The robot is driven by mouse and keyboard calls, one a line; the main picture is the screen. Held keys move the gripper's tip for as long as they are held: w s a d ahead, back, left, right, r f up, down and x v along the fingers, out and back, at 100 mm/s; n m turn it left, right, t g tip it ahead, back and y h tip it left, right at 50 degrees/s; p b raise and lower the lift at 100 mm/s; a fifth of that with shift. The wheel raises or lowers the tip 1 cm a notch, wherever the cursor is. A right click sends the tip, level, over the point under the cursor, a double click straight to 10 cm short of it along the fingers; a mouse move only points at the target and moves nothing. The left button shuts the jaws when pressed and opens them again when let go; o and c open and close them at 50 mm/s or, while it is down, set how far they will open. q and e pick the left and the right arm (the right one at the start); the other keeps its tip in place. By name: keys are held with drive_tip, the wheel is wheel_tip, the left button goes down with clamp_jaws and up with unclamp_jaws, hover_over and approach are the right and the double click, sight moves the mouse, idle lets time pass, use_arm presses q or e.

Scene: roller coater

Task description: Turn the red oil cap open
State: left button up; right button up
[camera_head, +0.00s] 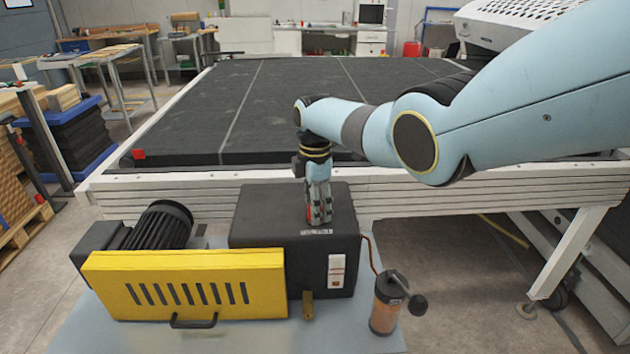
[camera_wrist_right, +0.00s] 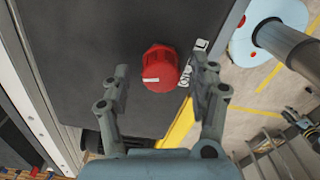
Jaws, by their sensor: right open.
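The red oil cap (camera_wrist_right: 160,69) sits on top of the dark gearbox housing (camera_head: 262,215), and shows a white line on its face in the right wrist view. In the head view the cap is mostly hidden by my right gripper (camera_head: 319,212), with only a bit of red showing between the fingers. My right gripper (camera_wrist_right: 165,85) is open, pointing down over the housing. Its two fingers stand apart on either side below the cap in the wrist view, and I cannot tell whether they touch it.
A yellow slotted guard (camera_head: 190,285) and a black ribbed motor (camera_head: 160,226) stand to the left of the housing. An orange oil cup (camera_head: 385,310) with a thin pipe stands at its right. A large conveyor bed (camera_head: 300,95) lies behind, its rail close to the housing.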

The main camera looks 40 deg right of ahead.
wheel_tip(320, 180, up, 11)
idle(0.3)
idle(0.4)
